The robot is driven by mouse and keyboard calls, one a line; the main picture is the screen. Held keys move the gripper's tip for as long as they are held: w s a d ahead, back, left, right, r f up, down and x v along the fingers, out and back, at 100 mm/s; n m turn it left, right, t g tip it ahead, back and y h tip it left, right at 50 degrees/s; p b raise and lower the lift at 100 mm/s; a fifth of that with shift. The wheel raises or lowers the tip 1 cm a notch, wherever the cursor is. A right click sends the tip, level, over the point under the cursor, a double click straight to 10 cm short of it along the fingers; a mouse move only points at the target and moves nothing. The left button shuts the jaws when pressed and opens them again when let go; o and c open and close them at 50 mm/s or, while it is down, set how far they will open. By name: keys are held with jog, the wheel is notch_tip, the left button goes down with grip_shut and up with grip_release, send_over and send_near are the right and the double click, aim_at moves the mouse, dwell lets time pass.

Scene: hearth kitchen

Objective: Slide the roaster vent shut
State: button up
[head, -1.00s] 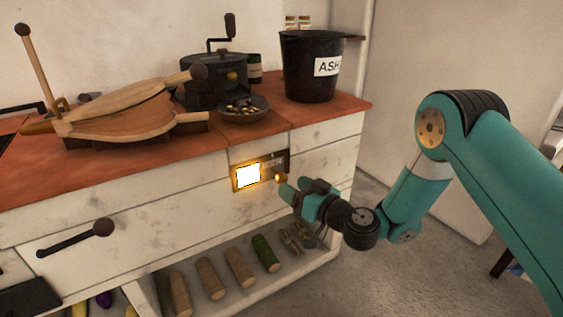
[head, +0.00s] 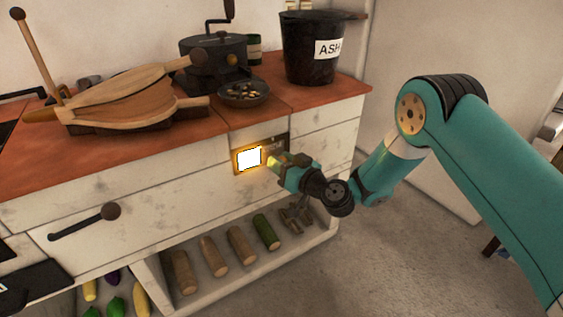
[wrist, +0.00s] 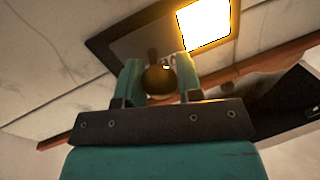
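The roaster vent (head: 249,158) is a framed slot in the white cabinet front, below the counter edge. Its left part glows bright, uncovered, and a dark plate covers the right part. The glow also shows at the top of the wrist view (wrist: 205,22). A dark round knob (wrist: 158,79) stands on the plate, between my two fingers in the wrist view. My gripper (head: 279,163) is at the vent's right side, its fingers apart on either side of the knob. Little gap shows, but I see no clear grip. In the head view my gripper hides the knob and the plate's right end.
On the counter above stand a small bowl (head: 244,94), a dark roaster with a crank (head: 213,65), an ash bucket (head: 308,62) and bellows (head: 130,100). A drawer handle (head: 84,222) juts out at left. A shelf with several logs is below. Open floor lies at right.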

jog(key=s+a, duration=0.2)
jog(key=a, duration=0.1)
jog(key=s+a, duration=0.1)
jog(key=a, duration=0.1)
jog(key=shift+s+a, duration=0.15)
jog(key=shift+s, duration=0.2)
grip_shut()
jog(key=o, duration=1)
grip_release()
jog(key=shift+s+a, duration=0.1)
jog(key=shift+a, duration=0.1)
jog(key=shift+o, duration=0.4)
jog(key=shift+d, duration=0.1)
jog(key=shift+d, duration=0.1)
jog(key=b+v, duration=1.7)
jog(key=b, duration=0.3)
